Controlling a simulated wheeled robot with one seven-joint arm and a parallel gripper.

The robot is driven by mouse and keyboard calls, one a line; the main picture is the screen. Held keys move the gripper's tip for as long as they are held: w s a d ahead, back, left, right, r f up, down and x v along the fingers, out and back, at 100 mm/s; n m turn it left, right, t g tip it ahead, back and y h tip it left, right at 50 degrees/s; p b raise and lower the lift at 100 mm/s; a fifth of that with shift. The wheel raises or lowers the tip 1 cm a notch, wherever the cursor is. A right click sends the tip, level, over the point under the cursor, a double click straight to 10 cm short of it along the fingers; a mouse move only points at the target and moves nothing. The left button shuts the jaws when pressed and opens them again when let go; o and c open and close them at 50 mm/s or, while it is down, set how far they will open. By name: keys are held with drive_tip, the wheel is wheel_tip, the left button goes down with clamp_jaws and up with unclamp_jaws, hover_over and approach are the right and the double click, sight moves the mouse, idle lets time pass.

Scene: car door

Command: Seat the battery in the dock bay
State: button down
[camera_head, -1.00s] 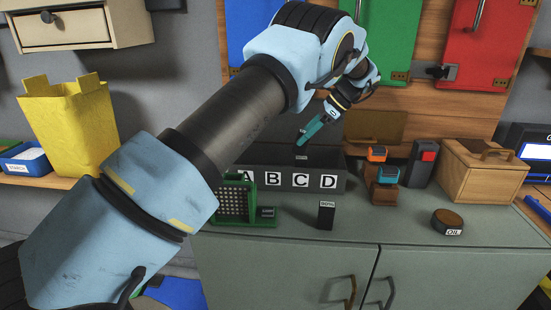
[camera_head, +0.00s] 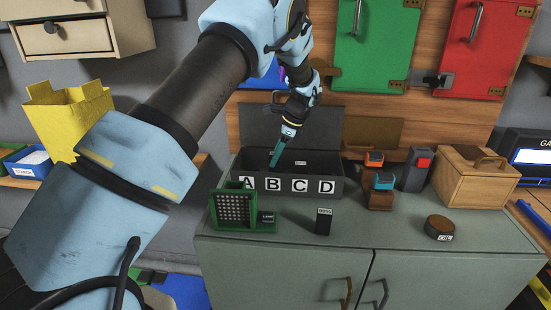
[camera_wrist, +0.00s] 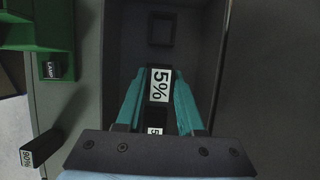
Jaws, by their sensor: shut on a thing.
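In the head view my gripper (camera_head: 273,165) points down into the grey open box lettered A to D (camera_head: 340,184), near A and B. The battery is hard to make out there. In the wrist view a square outline (camera_wrist: 162,28) lies on the box floor, apart from the battery. A black battery marked 90% (camera_head: 324,221) stands on the counter. A green holder (camera_head: 236,208) with a grid and a small LAMP block stands left of it.
Right of the box are orange- and teal-topped tools on a brown stand (camera_head: 380,198), a grey-red device (camera_head: 415,170), a wooden box (camera_head: 470,182) and an oil tin (camera_head: 439,227). The counter front is largely clear. The box walls surround my fingers.

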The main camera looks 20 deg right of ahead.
drive_tip(key=shift+s+f, duration=0.15)
drive_tip(key=shift+f, duration=1.45)
drive_tip(key=c, duration=0.8)
unclamp_jaws()
drive_tip(key=shift+f, duration=0.15)
drive_tip(key=shift+o, duration=1.4)
drive_tip(key=shift+r, duration=0.3)
